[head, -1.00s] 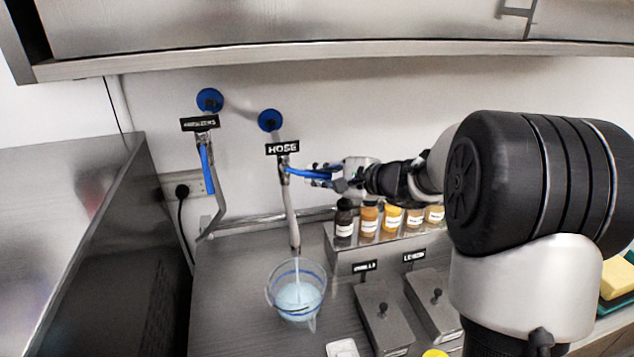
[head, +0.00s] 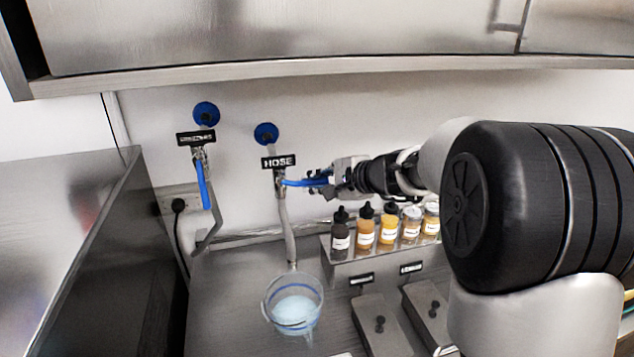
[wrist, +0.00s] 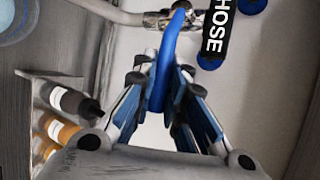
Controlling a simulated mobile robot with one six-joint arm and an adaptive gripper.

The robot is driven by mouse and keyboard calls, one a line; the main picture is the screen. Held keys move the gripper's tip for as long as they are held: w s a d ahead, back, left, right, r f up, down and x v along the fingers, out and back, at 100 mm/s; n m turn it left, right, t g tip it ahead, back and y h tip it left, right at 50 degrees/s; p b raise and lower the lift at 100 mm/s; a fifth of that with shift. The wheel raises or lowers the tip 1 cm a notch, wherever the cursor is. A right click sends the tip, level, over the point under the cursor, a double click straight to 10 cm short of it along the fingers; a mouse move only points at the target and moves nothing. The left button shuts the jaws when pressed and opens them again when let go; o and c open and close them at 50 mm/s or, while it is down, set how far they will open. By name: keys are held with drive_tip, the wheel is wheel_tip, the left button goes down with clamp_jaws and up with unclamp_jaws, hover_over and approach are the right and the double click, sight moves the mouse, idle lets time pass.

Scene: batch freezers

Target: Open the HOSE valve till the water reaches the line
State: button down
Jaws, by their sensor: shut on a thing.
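The HOSE valve has a blue lever (head: 300,183) below a black HOSE sign (head: 278,162). The lever points right, roughly level. My gripper (head: 318,182) is shut on the lever; in the wrist view the blue lever (wrist: 163,65) runs between the fingers (wrist: 165,72). The grey hose (head: 289,230) hangs from the valve into the mouth of a clear jug (head: 318,293) with blue rings. Pale blue water (head: 296,310) stands in the jug. I make out no clear stream at the hose end, and the exact level against the line is hard to read.
A second valve with a blue lever (head: 203,185) hangs at left, its lever pointing down. Several sauce bottles (head: 365,230) stand on a steel shelf below my arm, right of the jug. Lidded steel containers (head: 378,325) sit in front. A steel cabinet (head: 300,35) overhangs above.

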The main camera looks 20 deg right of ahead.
drive_tip(key=c, duration=1.6)
unclamp_jaws()
drive_tip(key=shift+r, duration=0.1)
drive_tip(key=v, duration=1.2)
drive_tip(key=shift+s+a, duration=0.1)
drive_tip(key=shift+a, duration=0.05)
